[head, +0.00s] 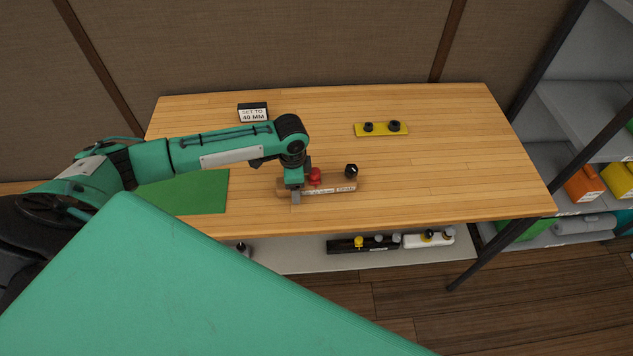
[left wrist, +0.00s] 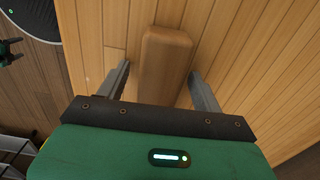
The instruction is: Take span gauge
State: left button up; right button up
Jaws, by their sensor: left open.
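A wooden span gauge (head: 326,187) lies near the front edge of the table. It has a red knob, a black knob at its right end and a pale scale along its front. My left gripper (head: 296,194) points down over the gauge's left end, which it partly hides. In the left wrist view the gauge's bare wooden end (left wrist: 165,60) lies between the two open fingers of my left gripper (left wrist: 159,72). Gaps show on both sides, so the fingers are not closed on it.
A sign (head: 253,113) reading "SET TO 40 MM" stands at the back. A yellow plate (head: 382,130) with two black posts lies behind the gauge. A green mat (head: 205,193) is at left. Black (head: 347,245) and white (head: 417,241) gauges sit on the lower shelf. The table's right side is clear.

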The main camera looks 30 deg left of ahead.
pick_arm(q)
jog(key=c, duration=1)
